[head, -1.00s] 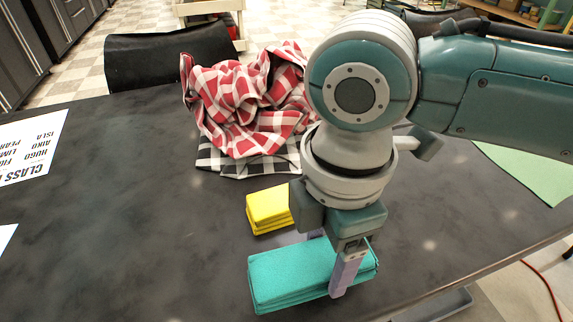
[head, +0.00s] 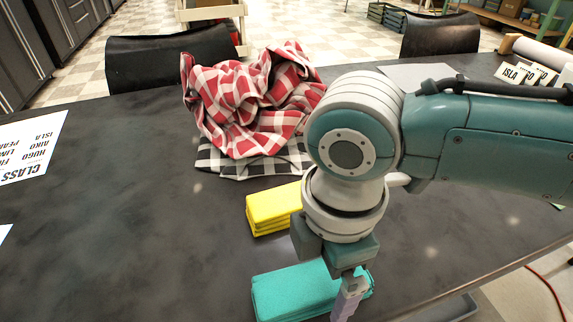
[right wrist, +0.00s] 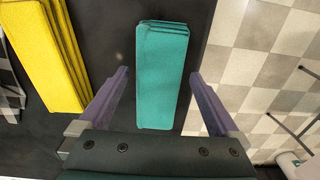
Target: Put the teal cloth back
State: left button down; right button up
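The teal cloth (head: 298,292) is a folded stack lying on the dark table near its front edge. It also shows in the right wrist view (right wrist: 162,75), lying between the lines of the two fingers. My right gripper (head: 350,295) points down at the cloth's right end in the head view. In the right wrist view the right gripper (right wrist: 160,100) has its purple fingers spread wide, with a gap on each side of the cloth. Whether the fingertips are above the cloth or level with it is hard to tell. My left gripper is out of view.
A folded yellow cloth (head: 272,208) lies just behind the teal one. A crumpled red checked cloth (head: 250,100) rests on a folded black checked cloth (head: 235,163). A printed class sheet (head: 30,145) is at left. The table's left middle is clear.

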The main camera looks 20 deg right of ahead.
aim_at(324, 277)
jog(key=shift+r, duration=0.15)
jog(key=shift+r, duration=0.35)
notch_tip(324, 277, up, 11)
jog(key=p, duration=0.4)
jog(key=s+a+m+t+y, duration=0.2)
jog(key=s+a+m+y, duration=0.2)
jog(key=s+a+m, duration=0.15)
jog(key=s+d+f+m+t+h, duration=0.1)
jog(key=s+d+m+h, duration=0.2)
jog(key=s+d+m, duration=0.3)
jog(key=d+m, duration=0.5)
jog(key=d, duration=0.2)
jog(key=shift+s+d+f+t+h, duration=0.15)
jog(key=shift+s+d+t+h, duration=0.15)
jog(key=shift+s+h, duration=0.1)
notch_tip(324, 277, up, 53)
jog(key=p, duration=5.2)
jog(key=shift+f, duration=0.2)
